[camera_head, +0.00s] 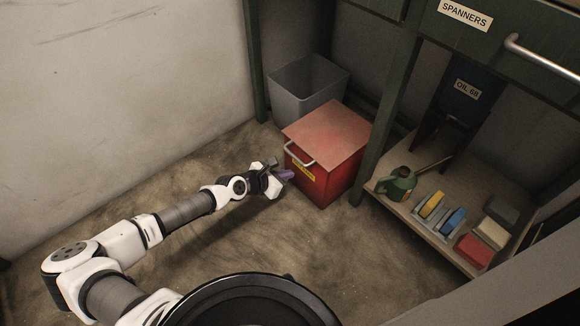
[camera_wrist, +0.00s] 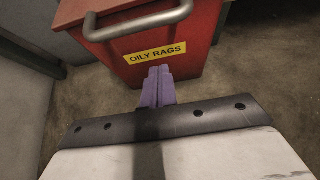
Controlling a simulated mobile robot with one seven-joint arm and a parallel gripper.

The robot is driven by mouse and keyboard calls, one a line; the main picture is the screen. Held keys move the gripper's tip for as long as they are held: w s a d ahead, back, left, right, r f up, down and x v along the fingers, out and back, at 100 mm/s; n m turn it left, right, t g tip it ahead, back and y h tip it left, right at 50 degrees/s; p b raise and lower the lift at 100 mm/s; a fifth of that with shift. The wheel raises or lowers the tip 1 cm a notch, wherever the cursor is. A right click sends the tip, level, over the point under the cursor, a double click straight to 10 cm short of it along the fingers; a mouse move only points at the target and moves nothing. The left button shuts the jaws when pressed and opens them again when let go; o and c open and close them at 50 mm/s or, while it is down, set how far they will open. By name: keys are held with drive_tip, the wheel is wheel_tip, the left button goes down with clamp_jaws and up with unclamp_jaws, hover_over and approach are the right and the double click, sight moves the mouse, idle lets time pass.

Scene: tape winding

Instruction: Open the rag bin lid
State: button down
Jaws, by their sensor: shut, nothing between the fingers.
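The rag bin (camera_head: 337,183) is a red box on the floor with a flat, paler red lid (camera_head: 328,135) lying shut on top. A grey bar handle (camera_head: 300,155) sits at its front upper edge, above a yellow label. In the wrist view the label on the bin (camera_wrist: 197,62) reads "OILY RAGS" and the handle (camera_wrist: 138,22) crosses above it. My gripper (camera_head: 288,174) is in front of the bin, just below the handle. Its purple fingers (camera_wrist: 158,84) are together and empty, pointing at the bin's front under the label. I cannot tell whether they touch it.
An open grey bin (camera_head: 306,88) stands behind the rag bin. A green bench post (camera_head: 385,130) rises at its right. A low shelf (camera_head: 410,215) holds a green oil can (camera_head: 397,184) and several coloured blocks. The floor (camera_head: 215,255) in front is clear.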

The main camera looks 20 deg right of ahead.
drive_tip(key=shift+w+d+r+p, duration=0.15)
drive_tip(key=shift+d+r, duration=0.15)
drive_tip(key=shift+r, duration=0.25)
drive_tip(key=shift+w+d+r+p, duration=0.15)
drive_tip(key=shift+d+r, duration=0.1)
drive_tip(key=shift+r, duration=0.3)
drive_tip(key=shift+d+r+p, duration=0.15)
drive_tip(key=shift+d+r, duration=0.15)
drive_tip(key=shift+r, duration=0.25)
